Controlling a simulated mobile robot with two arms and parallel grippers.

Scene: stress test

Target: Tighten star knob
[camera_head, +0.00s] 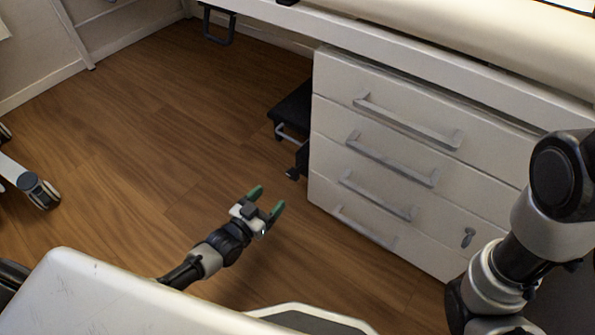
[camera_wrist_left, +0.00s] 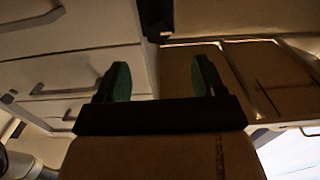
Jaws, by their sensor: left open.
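I cannot make out a star knob in either view. My left gripper (camera_head: 266,199) is open and empty, low over the wooden floor in the head view, to the left of the drawer cabinet. Its two green fingers stand apart, and they also show in the left wrist view (camera_wrist_left: 161,80) with nothing between them. My right arm comes in at the right edge of the head view, but its gripper is out of the picture.
A white drawer cabinet (camera_head: 335,120) with several grey handles stands under a long white desk (camera_head: 330,28). A small grey lock or latch (camera_head: 468,237) is low on its front. A black object (camera_head: 292,112) stands beside it.

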